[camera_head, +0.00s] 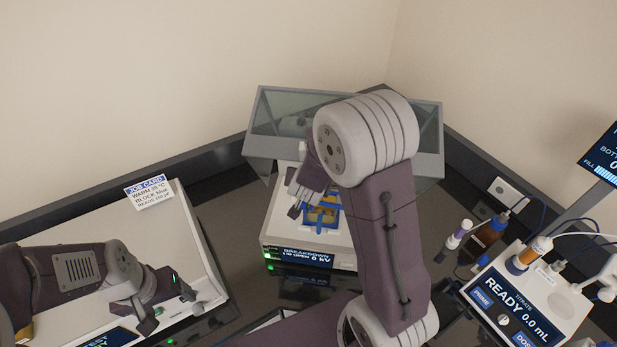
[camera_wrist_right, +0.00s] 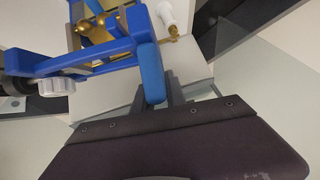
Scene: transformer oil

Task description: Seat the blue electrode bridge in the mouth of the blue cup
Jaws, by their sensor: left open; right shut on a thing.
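The blue cup (camera_head: 331,219) sits on the breakdown tester in the head view, with yellowish brass inside, partly hidden by my right arm. My right gripper (camera_head: 298,204) is at the cup's left side. In the right wrist view, its grey fingers (camera_wrist_right: 178,93) are shut on the blue electrode bridge (camera_wrist_right: 151,68), a blue frame with brass electrodes. The bridge is at the cup's place; I cannot tell whether it is fully seated or just above the mouth. My left gripper (camera_head: 168,308) is open and empty at the lower left, away from the cup.
The tester's tinted lid (camera_head: 275,115) stands raised behind the cup. A job card (camera_head: 148,191) stands on the white unit at left. A titrator (camera_head: 525,300), a brown bottle (camera_head: 487,236) and a small vial (camera_head: 459,233) are at right.

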